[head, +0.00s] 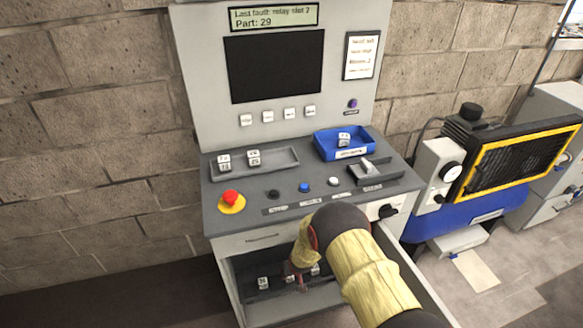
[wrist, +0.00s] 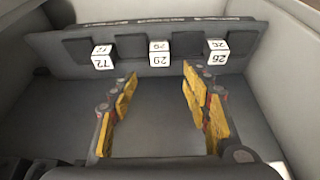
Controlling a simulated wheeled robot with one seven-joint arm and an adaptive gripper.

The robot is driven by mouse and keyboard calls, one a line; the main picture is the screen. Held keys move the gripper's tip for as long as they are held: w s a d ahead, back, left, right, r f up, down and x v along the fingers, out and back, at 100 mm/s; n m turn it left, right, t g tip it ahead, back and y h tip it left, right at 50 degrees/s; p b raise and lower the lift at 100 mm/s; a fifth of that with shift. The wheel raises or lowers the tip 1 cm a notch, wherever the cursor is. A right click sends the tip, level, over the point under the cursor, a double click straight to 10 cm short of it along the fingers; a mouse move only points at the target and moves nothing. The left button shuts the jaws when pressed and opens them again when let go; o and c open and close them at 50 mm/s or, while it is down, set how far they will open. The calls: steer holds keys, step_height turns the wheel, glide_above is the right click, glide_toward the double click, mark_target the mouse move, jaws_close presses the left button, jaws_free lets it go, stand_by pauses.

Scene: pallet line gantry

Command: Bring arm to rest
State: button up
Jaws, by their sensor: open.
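In the wrist view, a dark slotted rack (wrist: 88,47) lies ahead of the fingertips. It holds three white relay cubes marked 72 (wrist: 103,57), 29 (wrist: 160,53) and 26 (wrist: 216,52). The 29 cube is beyond the gap between the fingers, with no contact visible.
A dark screen (head: 275,66) stands above. A blue machine (head: 440,215) stands right.

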steer(key=s+d+r+g, duration=0.2)
steer(key=s+d+g, duration=0.15)
steer(key=s, duration=0.95)
steer(key=s+d+r+m+t, duration=0.1)
steer(key=s+d+r, duration=0.4)
steer(key=r, duration=1.3)
steer(key=s+d+r+m+t+p, duration=0.1)
steer(key=s+d+r, duration=0.3)
steer(key=r, duration=1.4)
steer(key=s+d+r+m+t+h+p, duration=0.1)
steer(key=s+d+r+t, duration=0.2)
steer(key=s+r, duration=0.8)
step_height(320, 180, up, 8)
steer(key=d, duration=0.2)
steer(key=shift+s+d, duration=0.35)
steer(key=shift+f, duration=0.1)
steer(key=shift+c, duration=0.6)
